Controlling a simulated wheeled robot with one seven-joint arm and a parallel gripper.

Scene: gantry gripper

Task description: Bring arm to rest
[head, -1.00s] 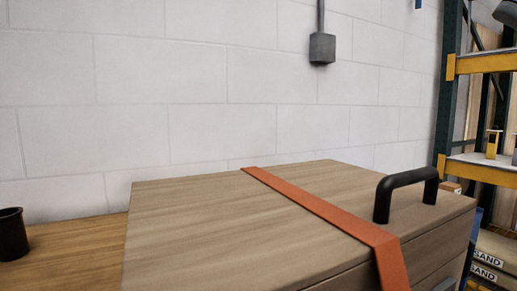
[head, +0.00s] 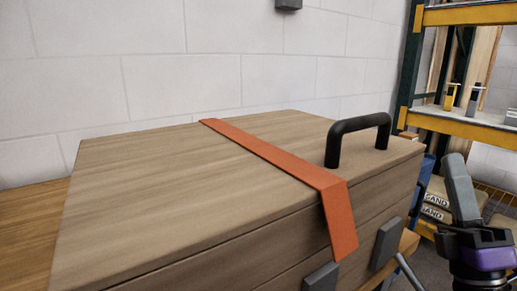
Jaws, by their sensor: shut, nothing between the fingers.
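My gripper (head: 460,170) shows at the right edge of the head view. It has a grey upper part that points upward and leans a little left, above a black mechanism and a purple band. It is shut and nothing is in it. It is to the right of the wooden case, apart from it in the picture. The lower part of my arm is cut off by the frame.
A wooden case (head: 150,185) with an orange strap (head: 270,155) and black handle (head: 358,132) stands on a wooden table (head: 30,225) by a white block wall (head: 190,70). Grey latches (head: 388,243) are on its front. A yellow shelf rack (head: 455,128) with sand bags (head: 435,200) stands behind right.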

